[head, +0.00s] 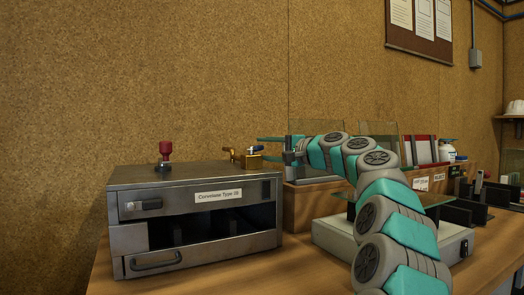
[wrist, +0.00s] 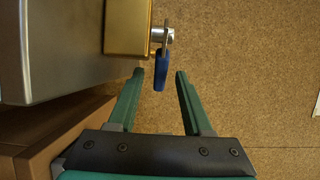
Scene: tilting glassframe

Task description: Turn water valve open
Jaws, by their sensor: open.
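The water valve is a brass block with a blue lever handle on the back right corner of the metal box (head: 195,213). In the head view the brass body (head: 251,161) and blue handle (head: 257,149) show just left of my gripper (head: 267,148). In the wrist view the brass body (wrist: 128,28) is at the top, and the blue handle (wrist: 160,72) hangs from a silver stem. My gripper (wrist: 160,76) is open, its two green fingers on either side of the handle in the picture. No contact shows; the depth between them is hard to tell.
A red knob (head: 165,149) stands on the box top at the left. Glass panes and a wooden rack (head: 303,203) stand behind my arm, with a white device (head: 333,239) in front. A cork wall (head: 150,80) closes off the back.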

